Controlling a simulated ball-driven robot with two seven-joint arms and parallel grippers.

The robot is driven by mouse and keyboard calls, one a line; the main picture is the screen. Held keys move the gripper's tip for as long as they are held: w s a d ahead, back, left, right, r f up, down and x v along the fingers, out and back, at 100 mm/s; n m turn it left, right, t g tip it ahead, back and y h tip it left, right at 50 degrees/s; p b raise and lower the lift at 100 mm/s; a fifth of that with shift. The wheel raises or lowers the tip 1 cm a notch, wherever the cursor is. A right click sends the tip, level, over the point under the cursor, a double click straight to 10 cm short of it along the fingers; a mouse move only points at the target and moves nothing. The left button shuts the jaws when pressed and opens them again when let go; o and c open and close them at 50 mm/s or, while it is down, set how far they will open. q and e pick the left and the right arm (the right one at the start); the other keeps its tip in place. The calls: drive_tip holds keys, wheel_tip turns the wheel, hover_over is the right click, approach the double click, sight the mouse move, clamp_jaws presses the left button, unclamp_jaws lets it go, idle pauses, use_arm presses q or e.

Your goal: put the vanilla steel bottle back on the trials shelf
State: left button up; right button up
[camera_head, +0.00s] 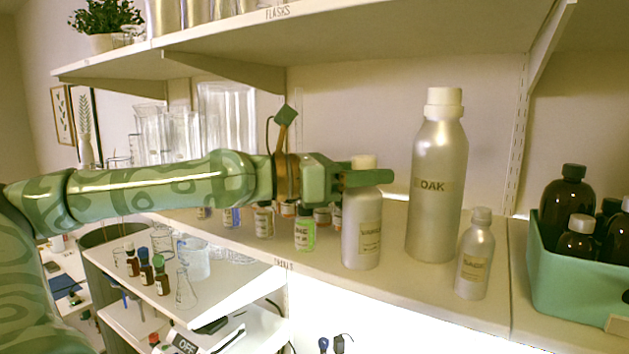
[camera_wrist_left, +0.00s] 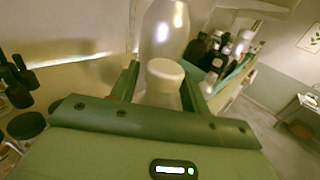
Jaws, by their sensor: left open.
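A matte steel bottle with a pale cap (camera_head: 361,238) stands upright on the trials shelf (camera_head: 320,264). Its small label seems to read vanilla, but is hard to make out. My left gripper (camera_head: 376,178) is open at the bottle's neck, with a finger crossing in front just below the cap. In the left wrist view the bottle's cap (camera_wrist_left: 165,70) lies between the two open fingers (camera_wrist_left: 160,88). Whether either finger touches the bottle I cannot tell. My right gripper is not in view.
A tall OAK bottle (camera_head: 436,180) and a small steel bottle (camera_head: 475,256) stand close on the right. A green crate (camera_head: 575,285) of brown bottles is further right. Several small labelled vials (camera_head: 305,234) stand left, under my arm. The flasks shelf (camera_head: 400,32) hangs above.

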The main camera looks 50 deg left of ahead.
use_arm(q)
drive_tip(key=b+v, duration=0.5)
drive_tip(key=v, duration=0.5)
drive_tip(key=shift+s+a+b, duration=0.2)
drive_tip(key=shift+s+b, duration=0.1)
drive_tip(key=shift+s, duration=0.05)
